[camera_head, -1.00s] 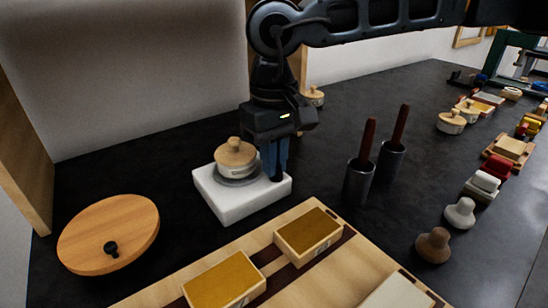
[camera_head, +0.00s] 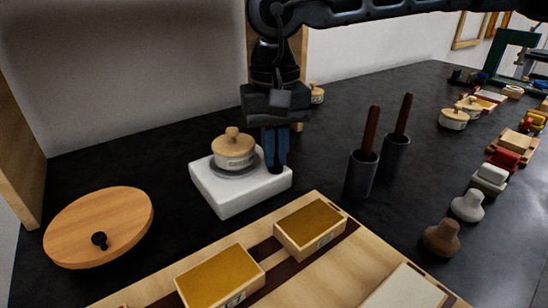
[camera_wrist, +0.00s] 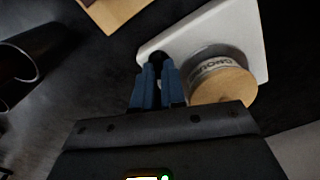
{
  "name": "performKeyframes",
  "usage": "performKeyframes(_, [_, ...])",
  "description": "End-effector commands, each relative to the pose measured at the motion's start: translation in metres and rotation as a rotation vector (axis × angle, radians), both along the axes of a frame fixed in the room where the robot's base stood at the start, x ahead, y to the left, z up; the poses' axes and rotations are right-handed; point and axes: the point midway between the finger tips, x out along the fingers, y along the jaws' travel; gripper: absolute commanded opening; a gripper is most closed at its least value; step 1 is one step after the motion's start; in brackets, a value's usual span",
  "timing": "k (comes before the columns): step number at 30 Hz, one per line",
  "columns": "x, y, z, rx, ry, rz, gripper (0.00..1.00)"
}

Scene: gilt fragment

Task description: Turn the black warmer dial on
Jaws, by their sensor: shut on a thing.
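The white warmer (camera_head: 228,202) stands on the dark table with a round grey plate on top. A small pale pot with a wooden lid (camera_head: 233,140) sits on that plate. My gripper (camera_head: 275,160) points down at the warmer's right end, with its blue fingers close together. In the wrist view the fingers (camera_wrist: 159,76) are shut on the black dial (camera_wrist: 158,57) at the warmer's corner. The fingers hide most of the dial, so I cannot read its setting. The pot in the wrist view (camera_wrist: 222,86) is beside the fingers, apart from them.
Two dark cups (camera_head: 361,175) with red-brown handles stand right of the warmer. A wooden tray (camera_head: 330,262) with yellow-topped boxes is in front. A round wooden board (camera_head: 98,215) with a black knob lies at left. Several small objects line the right side.

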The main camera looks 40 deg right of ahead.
Motion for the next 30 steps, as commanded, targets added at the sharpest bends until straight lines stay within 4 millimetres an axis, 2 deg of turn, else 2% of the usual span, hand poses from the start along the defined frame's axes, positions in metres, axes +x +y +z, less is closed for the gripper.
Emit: performKeyframes(30, [-0.0041, -0.0038, -0.0020, 0.000, -0.002, -0.942, 0.00])
